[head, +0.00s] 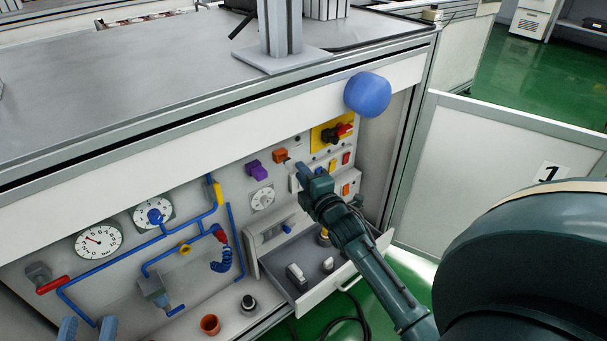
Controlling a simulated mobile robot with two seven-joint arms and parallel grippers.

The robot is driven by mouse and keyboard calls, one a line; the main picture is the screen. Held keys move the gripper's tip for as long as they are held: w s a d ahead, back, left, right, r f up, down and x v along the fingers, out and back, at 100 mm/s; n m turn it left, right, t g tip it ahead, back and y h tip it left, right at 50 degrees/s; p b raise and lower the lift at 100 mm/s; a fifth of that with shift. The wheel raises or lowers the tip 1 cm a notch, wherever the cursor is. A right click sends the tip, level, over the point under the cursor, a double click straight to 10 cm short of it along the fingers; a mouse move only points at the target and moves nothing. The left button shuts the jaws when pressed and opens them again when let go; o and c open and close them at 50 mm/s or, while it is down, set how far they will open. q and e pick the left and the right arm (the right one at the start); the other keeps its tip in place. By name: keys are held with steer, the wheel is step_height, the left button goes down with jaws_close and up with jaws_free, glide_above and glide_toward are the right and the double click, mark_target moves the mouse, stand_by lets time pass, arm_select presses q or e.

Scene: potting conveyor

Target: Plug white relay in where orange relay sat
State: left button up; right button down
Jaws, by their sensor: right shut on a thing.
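An orange block (280,156), likely the orange relay, shows on the grey-white panel, up and right of a purple block (255,170). My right gripper (302,175) is at the panel, just right of and below the orange block. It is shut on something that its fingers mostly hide. A pale upright piece (294,184) shows beside its fingertips; I cannot tell whether this is the held thing or part of the panel. Two whitish pieces, one at the left (296,272) and one at the right (328,265), are in the open drawer (318,296). My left gripper (88,329) is at the bottom left edge, its two fingers apart.
A red-and-black switch on a yellow plate (322,142) and lit buttons (346,158) are right of my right gripper. Blue pipes (105,272) and gauges (98,242) fill the left.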

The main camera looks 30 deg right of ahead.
arm_select(q)
steer(key=shift+f+b, duration=0.3)
steer(key=shift+b, duration=0.1)
arm_select(e)
steer(key=shift+w+a, duration=0.1)
steer(key=shift+w, duration=1.3)
steer(key=c, duration=1.2)
jaws_free()
steer(key=shift+c, duration=0.2)
arm_select(q)
steer(key=p, duration=0.2)
steer(key=a+f+m+y+p, duration=0.1)
steer(key=p, duration=0.1)
steer(key=shift+s, duration=0.2)
arm_select(e)
steer(key=s+a, duration=0.2)
steer(key=s, duration=1.1)
